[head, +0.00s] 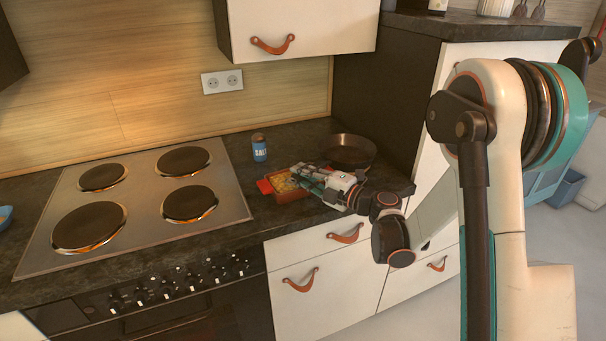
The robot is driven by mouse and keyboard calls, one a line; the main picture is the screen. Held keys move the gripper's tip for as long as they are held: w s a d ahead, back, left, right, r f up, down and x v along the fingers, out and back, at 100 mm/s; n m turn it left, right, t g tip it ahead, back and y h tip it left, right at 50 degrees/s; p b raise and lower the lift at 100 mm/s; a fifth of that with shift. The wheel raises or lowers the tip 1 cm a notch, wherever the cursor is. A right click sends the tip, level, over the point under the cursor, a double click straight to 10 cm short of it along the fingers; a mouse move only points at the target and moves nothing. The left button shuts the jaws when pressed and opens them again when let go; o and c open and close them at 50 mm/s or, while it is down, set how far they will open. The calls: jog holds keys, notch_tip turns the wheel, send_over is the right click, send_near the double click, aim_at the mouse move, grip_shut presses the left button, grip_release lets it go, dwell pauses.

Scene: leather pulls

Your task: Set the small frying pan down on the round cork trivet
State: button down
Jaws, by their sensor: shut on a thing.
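The small frying pan (348,149), dark with a thin bright rim, is in the back right corner of the counter, close to the dark side panel. My gripper (303,178) is in front and to the left of the pan, low over the counter, with its fingers pointing left. It is shut on the pan, at its handle side; the handle and the grip are mostly hidden by the fingers. I cannot tell whether the pan touches the counter. I cannot make out the round cork trivet.
A red-orange dish with yellow contents (265,187) sits right by my fingertips. A blue salt shaker (259,149) stands behind it. The cooktop (141,245) with dark burners fills the left. A wall cabinet (300,22) hangs above.

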jog(key=c, duration=1.5)
grip_release()
jog(key=shift+o, duration=0.2)
jog(key=shift+s+d+f, duration=0.1)
